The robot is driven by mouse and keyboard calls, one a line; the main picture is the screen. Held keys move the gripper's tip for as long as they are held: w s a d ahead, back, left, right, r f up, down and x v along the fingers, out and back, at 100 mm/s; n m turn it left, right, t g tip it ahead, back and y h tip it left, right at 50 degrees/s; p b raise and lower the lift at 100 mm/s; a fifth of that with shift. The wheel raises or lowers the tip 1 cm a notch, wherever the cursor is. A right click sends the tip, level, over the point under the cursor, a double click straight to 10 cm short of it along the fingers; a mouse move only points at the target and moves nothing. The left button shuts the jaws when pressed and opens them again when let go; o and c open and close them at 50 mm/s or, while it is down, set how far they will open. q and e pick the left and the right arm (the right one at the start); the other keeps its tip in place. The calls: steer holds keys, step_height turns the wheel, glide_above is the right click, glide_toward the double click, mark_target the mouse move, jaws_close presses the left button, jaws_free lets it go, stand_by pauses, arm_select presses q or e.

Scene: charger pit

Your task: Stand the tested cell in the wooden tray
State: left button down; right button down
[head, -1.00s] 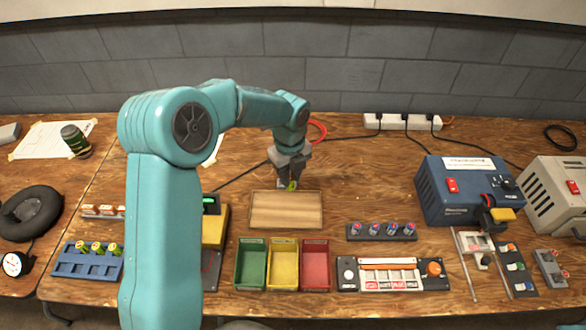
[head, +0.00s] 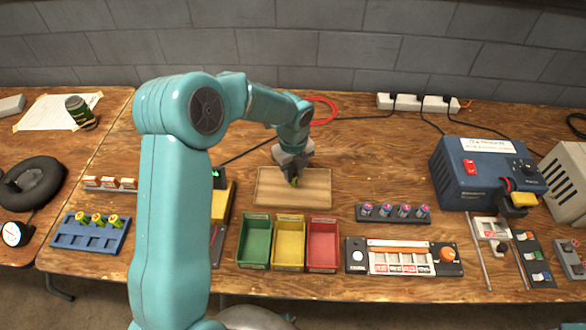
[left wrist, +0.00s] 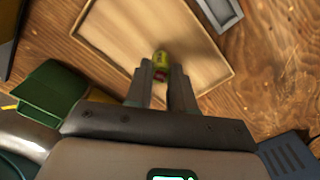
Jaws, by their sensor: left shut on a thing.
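The wooden tray (head: 315,198) is a shallow, light wood tray with a low rim behind the coloured bins; it also shows in the left wrist view (left wrist: 205,25). My left gripper (head: 293,181) reaches down over the tray's back half. In the left wrist view its two fingers (left wrist: 160,78) are shut on a yellow-green cell (left wrist: 161,59) with a reddish part between the fingers. The fingers hide part of the cell. I cannot tell whether the cell touches the tray floor. My right gripper does not show.
Green (head: 255,243), yellow (head: 289,243) and red (head: 323,245) bins stand just in front of the tray. A dark rack (head: 392,219) with several cells is to the right. A blue rack (head: 88,238) with yellow-green cells stands at left. The blue box (head: 482,175) is far right.

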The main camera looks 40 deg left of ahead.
arm_select(q)
steer(key=shift+f+b, duration=0.4)
steer(key=shift+f, duration=0.5)
stand_by(1.1)
steer(key=c, duration=0.9)
jaws_free()
steer(key=shift+r, duration=0.1)
steer(key=shift+r+p, duration=2.85)
steer(key=shift+r, duration=0.6)
